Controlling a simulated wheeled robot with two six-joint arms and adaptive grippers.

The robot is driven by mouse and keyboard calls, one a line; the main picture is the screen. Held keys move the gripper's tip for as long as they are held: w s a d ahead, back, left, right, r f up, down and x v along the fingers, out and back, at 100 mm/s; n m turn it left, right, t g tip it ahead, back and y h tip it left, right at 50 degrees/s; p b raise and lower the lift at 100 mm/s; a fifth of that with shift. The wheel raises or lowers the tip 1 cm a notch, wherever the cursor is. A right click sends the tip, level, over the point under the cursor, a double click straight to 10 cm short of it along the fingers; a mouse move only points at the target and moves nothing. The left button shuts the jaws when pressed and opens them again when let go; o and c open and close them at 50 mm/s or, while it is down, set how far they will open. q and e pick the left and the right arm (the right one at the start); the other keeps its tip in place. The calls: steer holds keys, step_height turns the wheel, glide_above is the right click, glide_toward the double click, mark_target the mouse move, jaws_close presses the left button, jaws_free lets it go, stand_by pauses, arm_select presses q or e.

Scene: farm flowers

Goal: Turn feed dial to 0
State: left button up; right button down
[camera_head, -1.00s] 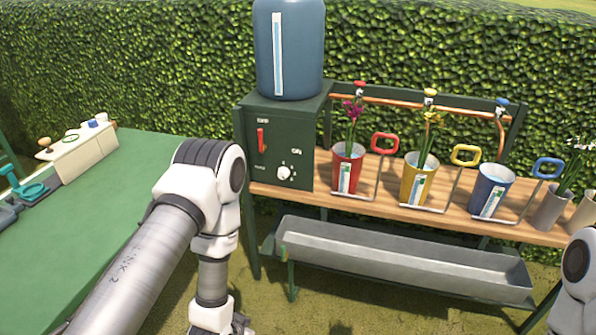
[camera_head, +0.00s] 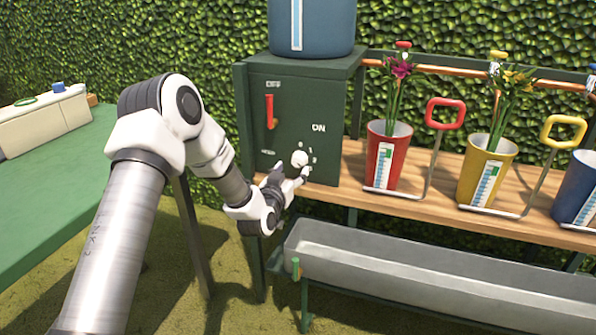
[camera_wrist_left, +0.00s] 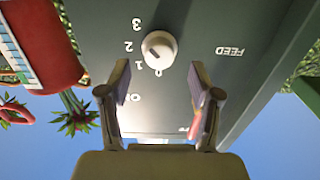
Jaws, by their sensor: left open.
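The feed dial is a round white knob (camera_head: 299,158) low on the front of the green box (camera_head: 330,120). My left gripper (camera_head: 285,178) is just below and in front of the dial. In the left wrist view its fingers (camera_wrist_left: 161,80) are open, with nothing between them; the dial lies just beyond the tips.
A red lever (camera_head: 270,112) is on the same panel, beside the OFF and ON labels. A blue tank (camera_head: 325,28) stands on the box. A red bucket (camera_head: 388,155) and yellow bucket (camera_head: 487,170) are on the wooden shelf at right. A grey trough (camera_head: 420,275) lies below.

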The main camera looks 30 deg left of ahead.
mark_target(297, 163)
arm_select(q)
steer(key=x, duration=0.4)
steer(key=shift+w+b, duration=0.2)
steer(key=shift+b, duration=0.2)
steer(key=c, duration=1.1)
steer(key=shift+c, duration=0.2)
